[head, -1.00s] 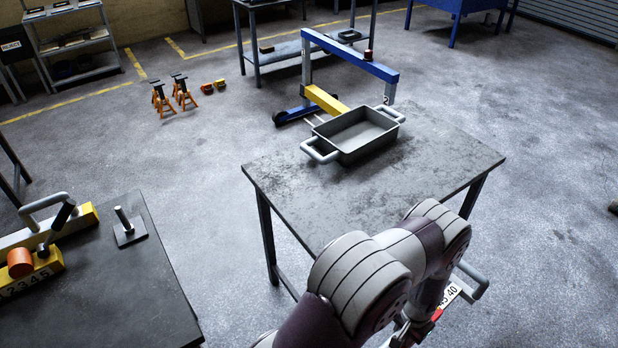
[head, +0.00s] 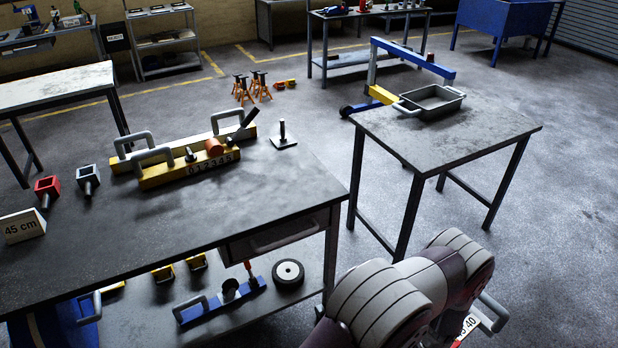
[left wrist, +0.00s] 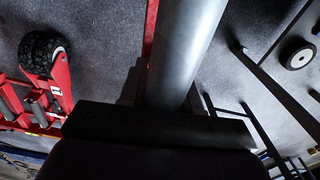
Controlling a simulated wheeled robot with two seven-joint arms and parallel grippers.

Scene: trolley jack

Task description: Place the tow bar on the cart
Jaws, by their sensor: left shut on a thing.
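My left gripper (left wrist: 160,122) shows as a dark bar across the left wrist view. It is shut on a smooth grey tube that runs up the picture and looks like the tow bar (left wrist: 186,50). The tube's far end is out of the picture. A red frame with a knobbly black wheel (left wrist: 42,54) stands on the floor at left; I cannot tell if it is the cart. In the head view my arm hides the left gripper. Beside it shows a piece with a scale and a grey handle (head: 492,312). My right gripper is not in view.
A dark workbench (head: 110,235) holds yellow bars, sockets and a 45 cm sign (head: 22,227). A smaller table (head: 470,150) bears a grey tray (head: 430,112). A blue and yellow hoist (head: 412,58) and orange stands (head: 252,88) are behind. Floor is free at right.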

